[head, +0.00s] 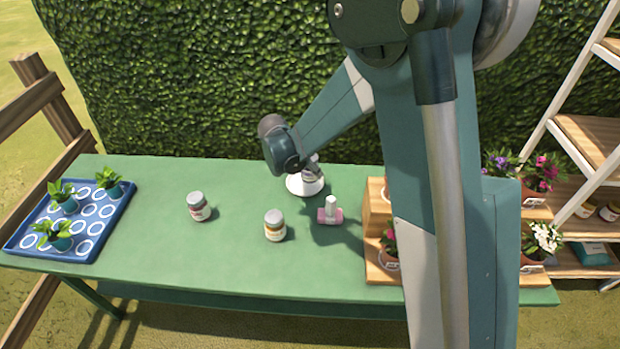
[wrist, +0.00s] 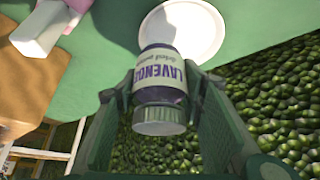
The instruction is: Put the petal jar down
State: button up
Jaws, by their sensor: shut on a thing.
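My gripper (head: 302,165) is at the back of the green table, shut on a jar (wrist: 158,84). In the wrist view the jar has a pale label reading "LAVENDE…", dark purple contents and a grey-green lid. The fingers (wrist: 152,88) grip its two sides. In the head view my gripper mostly hides the jar (head: 309,176). A round white plate (head: 293,187) lies on the table just beneath it, and it also shows in the wrist view (wrist: 213,28). I cannot tell whether the jar touches the plate.
Two other jars (head: 198,207) (head: 274,226) and a pink-and-white item (head: 330,214) stand on the green table (head: 150,240). A blue tray (head: 23,238) with potted seedlings is at the left. A wooden flower stand (head: 377,240) is at the right. A hedge (head: 180,80) rises behind.

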aim_at(310, 175)
jog(key=shift+f, duration=0.1)
jog(key=shift+f+b, duration=0.4)
jog(key=shift+f, duration=1.5)
jog(key=shift+f+b, duration=0.45)
jog(key=shift+f, duration=0.15)
jog(key=o, duration=1.1)
jog(key=shift+r, duration=0.2)
jog(key=shift+s+a+r+p, duration=0.1)
jog(key=shift+r+p, duration=0.5)
jog(key=shift+r, duration=0.1)
jog(key=p+v, duration=0.2)
jog(key=v, duration=0.9)
jog(key=shift+s+r, duration=0.15)
